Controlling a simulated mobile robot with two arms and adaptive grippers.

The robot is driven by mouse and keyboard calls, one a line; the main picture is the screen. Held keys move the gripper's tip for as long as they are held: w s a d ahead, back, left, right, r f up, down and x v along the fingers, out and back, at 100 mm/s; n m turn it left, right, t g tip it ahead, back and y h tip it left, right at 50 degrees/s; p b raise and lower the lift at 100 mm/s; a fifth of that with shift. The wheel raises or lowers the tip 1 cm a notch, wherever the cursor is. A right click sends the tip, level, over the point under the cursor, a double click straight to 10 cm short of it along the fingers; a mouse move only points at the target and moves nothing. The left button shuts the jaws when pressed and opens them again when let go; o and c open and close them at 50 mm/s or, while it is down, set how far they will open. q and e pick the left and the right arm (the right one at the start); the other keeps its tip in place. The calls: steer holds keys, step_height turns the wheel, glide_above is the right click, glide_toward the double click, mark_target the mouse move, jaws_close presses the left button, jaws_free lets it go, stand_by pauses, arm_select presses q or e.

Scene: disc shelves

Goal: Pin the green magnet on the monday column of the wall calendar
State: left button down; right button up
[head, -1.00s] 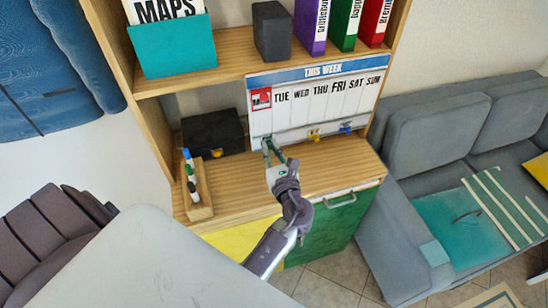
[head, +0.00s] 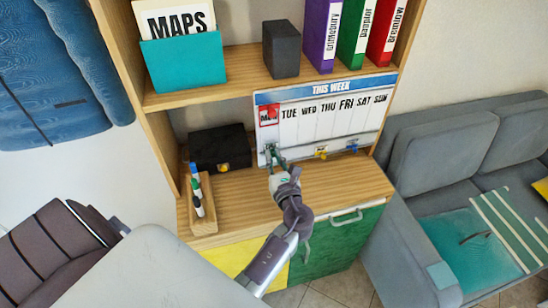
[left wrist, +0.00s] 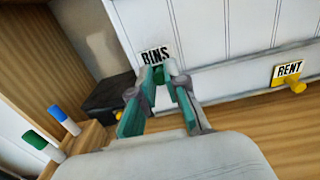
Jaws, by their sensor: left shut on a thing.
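The wall calendar (head: 338,124), headed THIS WEEK, stands upright on the wooden counter. Its leftmost column (head: 267,138) is left of TUE; a red patch with a white tag (head: 268,115) covers its heading place. My left gripper (head: 271,153) is in front of that column's lower end, near the board's bottom rail. In the left wrist view, its teal fingers (left wrist: 163,80) are shut on the green magnet (left wrist: 159,76), which has a white BINS tag (left wrist: 155,56) above it. The fingers hide part of the magnet. Whether it touches the board cannot be told. My right gripper is out of view.
A yellow magnet (head: 321,152) tagged RENT and a blue magnet (head: 352,146) sit on the bottom rail, to the right. A black box (head: 219,147) and a wooden pen holder (head: 203,217) stand left of the calendar. A shelf (head: 240,92) runs above.

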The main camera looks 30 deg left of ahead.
arm_select(q)
steer(key=shift+r, duration=0.1)
steer(key=shift+w+a, duration=0.35)
steer(key=shift+a, duration=0.05)
stand_by(1.0)
steer(key=c, duration=1.1)
jaws_free()
steer(key=v, duration=0.7)
steer(key=shift+s+d, duration=0.2)
